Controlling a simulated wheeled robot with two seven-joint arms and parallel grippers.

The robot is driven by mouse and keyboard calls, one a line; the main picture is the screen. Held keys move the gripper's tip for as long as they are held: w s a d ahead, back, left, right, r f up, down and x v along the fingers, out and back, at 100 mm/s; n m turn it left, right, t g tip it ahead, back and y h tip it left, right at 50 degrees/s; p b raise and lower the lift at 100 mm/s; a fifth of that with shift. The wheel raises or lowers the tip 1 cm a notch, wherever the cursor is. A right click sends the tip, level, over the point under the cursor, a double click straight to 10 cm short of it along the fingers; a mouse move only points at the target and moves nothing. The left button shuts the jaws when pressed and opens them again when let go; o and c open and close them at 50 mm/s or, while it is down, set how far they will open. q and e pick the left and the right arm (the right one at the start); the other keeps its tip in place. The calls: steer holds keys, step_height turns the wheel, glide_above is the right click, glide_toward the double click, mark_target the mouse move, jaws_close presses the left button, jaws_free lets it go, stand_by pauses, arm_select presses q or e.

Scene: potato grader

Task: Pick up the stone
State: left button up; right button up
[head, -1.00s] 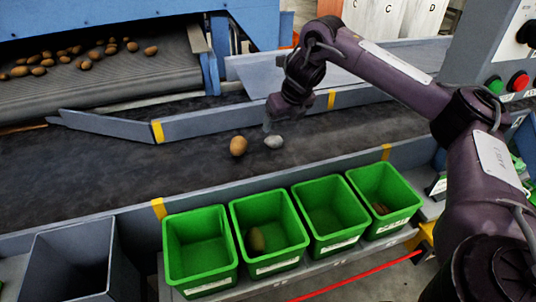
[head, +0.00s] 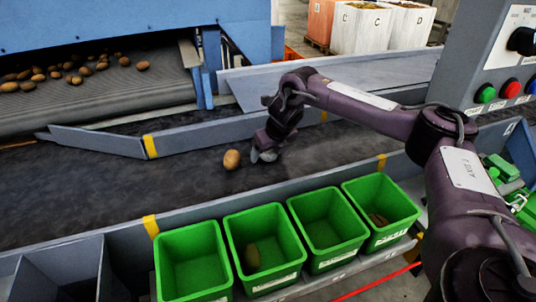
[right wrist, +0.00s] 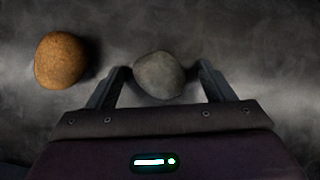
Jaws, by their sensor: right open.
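The grey stone (right wrist: 160,75) lies on the dark belt; in the right wrist view it sits between the two fingers of my right gripper (right wrist: 163,84). The fingers are apart, one on each side of it. In the head view the stone (head: 268,156) is partly hidden by my right gripper (head: 262,150), which is down at the belt. A brown potato (head: 232,159) lies on the belt just left of the stone; it also shows in the right wrist view (right wrist: 61,60), clear of the fingers. My left gripper is in neither view.
Several green bins stand along the belt's near side; one (head: 190,238) looks empty, another holds a potato (head: 252,256). A grey rail (head: 290,193) separates belt and bins. Several potatoes lie on the upper conveyor (head: 110,88). A control box (head: 505,60) stands at right.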

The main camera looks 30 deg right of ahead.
steer(key=shift+c, duration=0.2)
steer(key=c, duration=1)
steer(key=shift+r, duration=0.1)
steer(key=shift+c, duration=0.5)
